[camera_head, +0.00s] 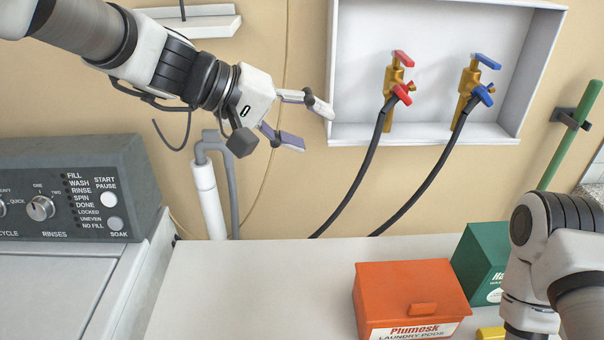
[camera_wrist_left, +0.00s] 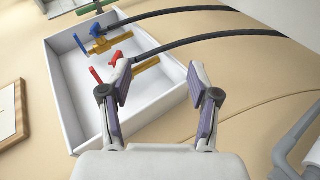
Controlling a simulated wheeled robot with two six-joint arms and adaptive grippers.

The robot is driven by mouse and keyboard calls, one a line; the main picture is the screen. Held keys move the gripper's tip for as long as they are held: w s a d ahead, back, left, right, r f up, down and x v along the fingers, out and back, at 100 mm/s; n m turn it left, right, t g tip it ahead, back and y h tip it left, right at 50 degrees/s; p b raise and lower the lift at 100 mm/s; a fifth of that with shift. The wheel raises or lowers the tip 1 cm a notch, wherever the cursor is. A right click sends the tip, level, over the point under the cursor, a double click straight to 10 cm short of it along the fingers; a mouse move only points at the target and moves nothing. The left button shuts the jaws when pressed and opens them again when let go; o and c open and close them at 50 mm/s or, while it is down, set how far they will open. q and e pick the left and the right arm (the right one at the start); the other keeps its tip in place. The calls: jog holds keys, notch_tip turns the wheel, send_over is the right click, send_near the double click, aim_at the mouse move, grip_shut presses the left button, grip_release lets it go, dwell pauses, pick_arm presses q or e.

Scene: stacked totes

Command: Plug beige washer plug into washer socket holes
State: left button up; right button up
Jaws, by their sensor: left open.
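My left gripper (camera_head: 306,123) is open and empty in front of the beige wall, left of the white recessed tap box. I cannot make out a beige plug or the socket holes in either view. My right arm stands at the lower right, and its gripper is out of sight.
The tap box (camera_head: 430,20) holds a red tap (camera_head: 402,60) and a blue tap (camera_head: 486,62) with dark hoses. Below are the washer panel (camera_head: 70,190), an orange box (camera_head: 408,290) and a green box (camera_head: 482,255). A white pipe (camera_head: 207,200) stands against the wall.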

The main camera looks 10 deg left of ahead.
pick_arm(q)
jog(key=shift+m+g, duration=0.5)
jog(key=shift+m, duration=0.2)
jog(key=s+f, duration=0.1)
jog(key=f, duration=0.2)
jog(key=s+f+b, duration=0.1)
jog(key=f, duration=0.1)
jog(key=shift+s+d, duration=0.1)
jog(key=shift+s, duration=0.25)
